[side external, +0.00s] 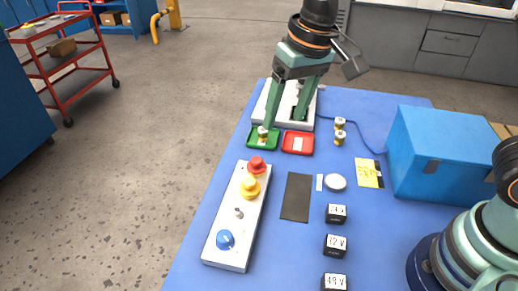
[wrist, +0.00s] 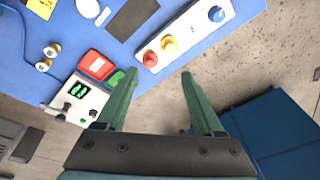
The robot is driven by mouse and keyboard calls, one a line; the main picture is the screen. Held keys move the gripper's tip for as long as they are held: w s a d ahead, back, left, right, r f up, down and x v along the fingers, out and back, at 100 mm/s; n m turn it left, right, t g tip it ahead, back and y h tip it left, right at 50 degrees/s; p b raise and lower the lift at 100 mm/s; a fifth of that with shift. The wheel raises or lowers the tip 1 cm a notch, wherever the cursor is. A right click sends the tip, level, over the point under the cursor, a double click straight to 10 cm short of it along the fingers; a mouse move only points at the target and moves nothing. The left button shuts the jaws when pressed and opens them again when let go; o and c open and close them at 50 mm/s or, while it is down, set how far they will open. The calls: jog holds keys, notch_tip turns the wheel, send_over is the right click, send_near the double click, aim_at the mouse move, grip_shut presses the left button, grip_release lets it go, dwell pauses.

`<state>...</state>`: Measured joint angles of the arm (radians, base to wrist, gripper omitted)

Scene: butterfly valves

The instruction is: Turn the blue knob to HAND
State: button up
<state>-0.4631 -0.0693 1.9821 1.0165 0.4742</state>
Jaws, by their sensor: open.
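The blue knob (side external: 225,239) sits at the near end of a white control panel (side external: 223,258) in the side view. A pale mark shows on the knob; I cannot read any HAND label. In the wrist view the blue knob (wrist: 216,13) is at the top right, at the far end of the panel (wrist: 193,23). My gripper (side external: 284,122) is open, with green fingers, above the far end of the table near the green tray (side external: 254,145). It is well apart from the knob. The open fingers also show in the wrist view (wrist: 158,78), with nothing visible between them.
The panel also carries a red button (side external: 256,164), a yellow button (side external: 249,188) and a small toggle switch (side external: 239,213). A red tray (side external: 298,143) stands beside the green tray. A large blue box (side external: 440,155) and several black blocks are at the right.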

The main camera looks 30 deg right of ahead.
jog(key=g+h, duration=0.1)
jog(key=g, duration=0.1)
send_over(224, 235)
notch_tip(224, 235, down, 7)
notch_tip(224, 235, down, 13)
jog(key=shift+r, duration=0.1)
grip_shut()
